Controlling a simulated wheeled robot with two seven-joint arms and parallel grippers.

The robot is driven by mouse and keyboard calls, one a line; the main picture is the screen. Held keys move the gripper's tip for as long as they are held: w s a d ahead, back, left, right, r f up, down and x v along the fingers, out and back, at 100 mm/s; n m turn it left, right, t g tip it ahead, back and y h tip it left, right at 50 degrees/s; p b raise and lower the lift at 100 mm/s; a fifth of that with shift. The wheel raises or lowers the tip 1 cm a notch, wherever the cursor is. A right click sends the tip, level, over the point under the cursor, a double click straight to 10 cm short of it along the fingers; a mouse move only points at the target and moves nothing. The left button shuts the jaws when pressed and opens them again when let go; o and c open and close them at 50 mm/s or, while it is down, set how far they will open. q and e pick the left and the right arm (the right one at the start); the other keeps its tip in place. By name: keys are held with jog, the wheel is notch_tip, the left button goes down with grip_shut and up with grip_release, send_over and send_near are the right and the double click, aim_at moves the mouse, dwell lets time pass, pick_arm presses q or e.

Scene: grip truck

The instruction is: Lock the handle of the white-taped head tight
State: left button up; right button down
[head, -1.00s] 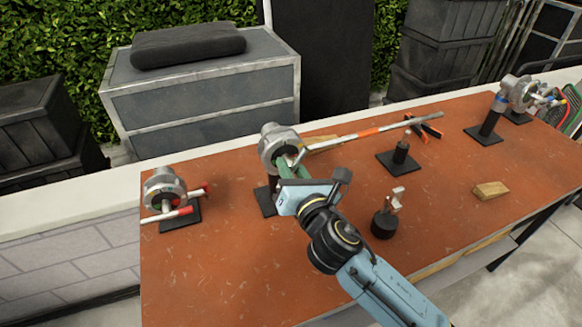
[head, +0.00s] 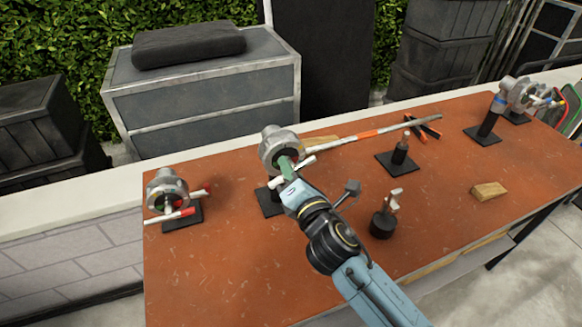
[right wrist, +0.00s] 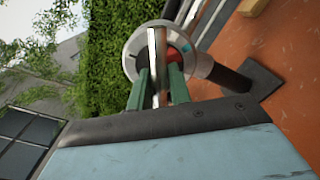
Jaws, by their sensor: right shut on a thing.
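The grip head (head: 275,142) in the middle of the table is a silver disc-shaped clamp on a dark post. A pale band shows on its side in the right wrist view (right wrist: 205,62). Its pale bar handle (head: 307,161) crosses its front at a slant, rising to the right. My right gripper (head: 287,171) has green fingers and is shut on this handle. In the right wrist view the silver handle (right wrist: 157,58) runs between the two fingers (right wrist: 159,88). The gripper hides part of the head's face and handle. My left gripper is not in view.
Another head (head: 165,188) with a red-tipped handle stands at left. A blue-banded post (head: 492,115) stands at far right. Small stands (head: 385,220), a long rod (head: 375,131), orange-handled pliers (head: 420,130) and a wooden wedge (head: 489,190) lie around. The front left table is clear.

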jog(key=shift+m, duration=1.3)
jog(key=c, duration=1.3)
grip_release()
jog(key=v, duration=1.3)
jog(key=shift+s, duration=0.2)
jog(key=shift+d, duration=0.1)
